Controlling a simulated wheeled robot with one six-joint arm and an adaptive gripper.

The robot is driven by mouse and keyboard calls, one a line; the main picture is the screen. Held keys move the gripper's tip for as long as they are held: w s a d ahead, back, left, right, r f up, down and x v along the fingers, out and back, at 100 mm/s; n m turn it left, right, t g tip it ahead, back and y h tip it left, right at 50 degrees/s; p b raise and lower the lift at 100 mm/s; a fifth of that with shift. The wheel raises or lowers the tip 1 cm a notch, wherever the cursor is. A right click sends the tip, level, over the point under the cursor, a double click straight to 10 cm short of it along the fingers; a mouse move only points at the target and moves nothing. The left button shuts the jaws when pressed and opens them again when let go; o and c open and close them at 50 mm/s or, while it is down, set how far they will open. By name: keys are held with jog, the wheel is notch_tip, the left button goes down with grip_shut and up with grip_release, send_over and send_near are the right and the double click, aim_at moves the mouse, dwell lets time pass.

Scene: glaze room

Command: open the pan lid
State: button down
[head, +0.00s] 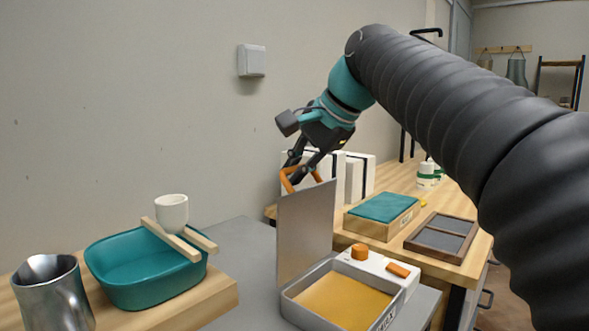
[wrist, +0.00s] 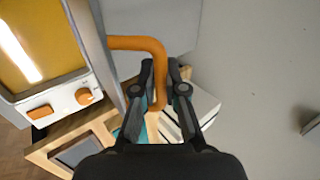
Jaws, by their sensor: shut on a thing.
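The pan (head: 289,306) is a grey metal box with amber contents, on a grey surface. Its flat grey lid (head: 305,232) stands upright, raised at the pan's back left edge. An orange bar handle (wrist: 139,43) is fixed to the lid. My gripper (head: 297,178) is at the lid's upper part, and its fingers are shut on the handle. In the wrist view my gripper (wrist: 161,98) has the handle's bent end between its two fingers. The amber pan contents (wrist: 30,42) show at the left there.
A white control box with an orange knob (head: 360,252) adjoins the pan. A teal basin (head: 140,290) bears a white cup (head: 172,212) on wooden slats; a metal pitcher (head: 55,297) stands beside it. A teal-topped block (head: 382,220) and a dark-framed tray (head: 415,242) lie on the right bench.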

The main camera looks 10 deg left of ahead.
jog(key=c, duration=1.2)
grip_release()
jog(key=shift+w+d, duration=0.1)
jog(key=shift+w, duration=0.05)
jog(key=v, duration=1.2)
